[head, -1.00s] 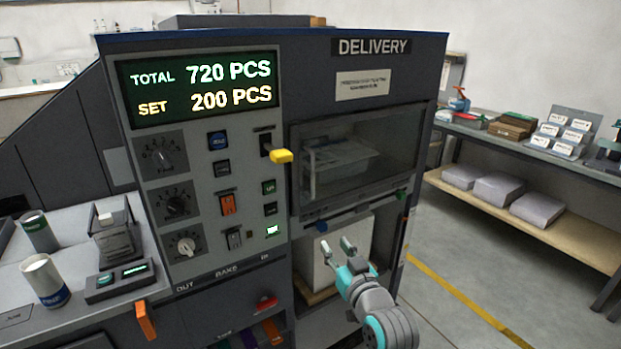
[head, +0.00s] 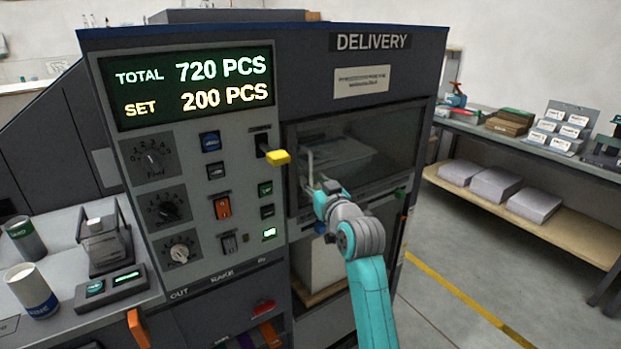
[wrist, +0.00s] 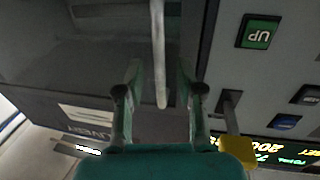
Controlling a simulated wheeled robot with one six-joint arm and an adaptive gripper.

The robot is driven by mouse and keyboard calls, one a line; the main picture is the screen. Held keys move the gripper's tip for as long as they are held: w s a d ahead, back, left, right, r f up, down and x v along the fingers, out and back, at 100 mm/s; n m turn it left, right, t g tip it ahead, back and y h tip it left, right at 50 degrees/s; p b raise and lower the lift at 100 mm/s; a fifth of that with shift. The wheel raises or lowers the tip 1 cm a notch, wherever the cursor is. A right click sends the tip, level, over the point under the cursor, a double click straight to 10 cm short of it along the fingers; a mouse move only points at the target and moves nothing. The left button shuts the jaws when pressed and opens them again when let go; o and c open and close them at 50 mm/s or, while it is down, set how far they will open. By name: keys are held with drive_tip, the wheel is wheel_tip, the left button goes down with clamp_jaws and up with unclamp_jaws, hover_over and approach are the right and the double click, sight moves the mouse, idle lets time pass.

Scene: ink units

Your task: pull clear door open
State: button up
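The clear door (head: 385,140) is a see-through panel in a dark frame under the DELIVERY sign, and it looks closed. A pale upright bar (head: 309,168), apparently its handle, stands near the door's left edge. In the wrist view, which looks upside down, the pale bar (wrist: 159,50) runs between my two teal fingers. My gripper (head: 322,187) is in front of the door's lower left part. In the wrist view my gripper (wrist: 158,75) is open, with gaps showing on both sides of the bar. Contact with the bar cannot be seen.
A yellow-tipped lever (head: 278,157) sticks out just left of the door, close to my gripper; it also shows in the wrist view (wrist: 238,146). The control panel (head: 190,205) is further left. A workbench (head: 520,140) stands at the right, with open floor before it.

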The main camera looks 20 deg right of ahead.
drive_tip(key=shift+w+a, duration=0.15)
drive_tip(key=shift+w, duration=1.3)
clamp_jaws()
